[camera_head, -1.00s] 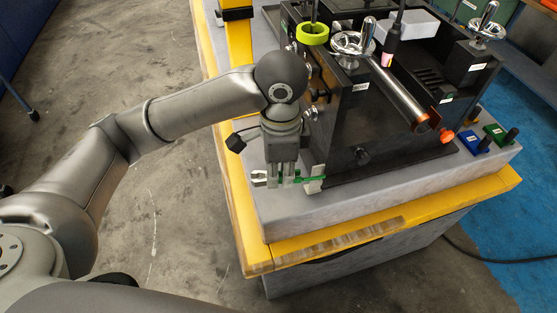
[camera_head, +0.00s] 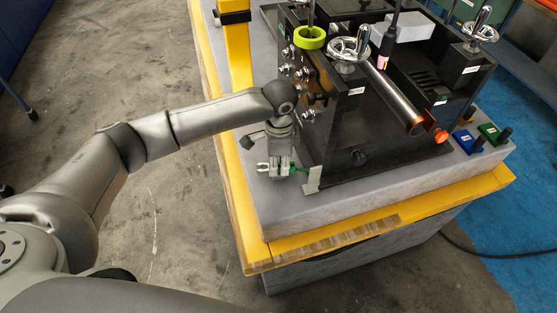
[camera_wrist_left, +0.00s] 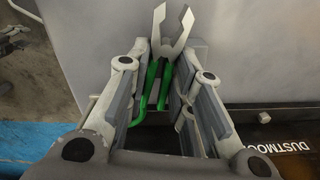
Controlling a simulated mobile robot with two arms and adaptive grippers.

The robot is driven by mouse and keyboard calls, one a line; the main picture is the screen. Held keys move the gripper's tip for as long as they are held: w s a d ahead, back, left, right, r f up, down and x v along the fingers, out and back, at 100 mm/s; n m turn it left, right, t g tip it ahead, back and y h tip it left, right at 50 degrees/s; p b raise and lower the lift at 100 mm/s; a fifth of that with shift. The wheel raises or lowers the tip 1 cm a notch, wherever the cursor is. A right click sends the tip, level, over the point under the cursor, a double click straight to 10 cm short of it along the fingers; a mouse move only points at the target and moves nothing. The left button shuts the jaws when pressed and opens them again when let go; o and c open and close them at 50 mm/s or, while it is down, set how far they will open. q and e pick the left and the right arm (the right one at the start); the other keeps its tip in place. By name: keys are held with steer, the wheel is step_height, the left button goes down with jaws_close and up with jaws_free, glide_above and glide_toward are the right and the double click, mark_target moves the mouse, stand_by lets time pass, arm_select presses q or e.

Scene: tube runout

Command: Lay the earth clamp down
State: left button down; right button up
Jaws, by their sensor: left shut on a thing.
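The earth clamp has silver jaws (camera_wrist_left: 174,38) and green handles (camera_wrist_left: 163,82) that lie between the fingers in the left wrist view. My left gripper (camera_wrist_left: 164,100) is shut on it, and the fingers hide part of the handles. In the head view my left gripper (camera_head: 281,168) points down beside the near left corner of the black machine. The clamp's jaws (camera_head: 262,168) stick out to its left and a bit of green (camera_head: 300,170) to its right. Whether the clamp touches the grey bench top is hard to tell. My right gripper is not in view.
The black machine (camera_head: 400,160) carries handwheels and knobs. A pale upright plate (camera_head: 313,181) stands at its near corner, close to the clamp. Bare grey bench top (camera_head: 275,210) lies in front of the gripper, bounded by a yellow edge (camera_head: 330,238).

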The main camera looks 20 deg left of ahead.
arm_select(q)
steer(key=shift+f, duration=0.1)
steer(key=c, duration=1.3)
jaws_free()
steer(key=shift+r, duration=0.4)
step_height(320, 180, up, 12)
steer(key=shift+f+b, duration=0.25)
steer(key=shift+b, duration=0.7)
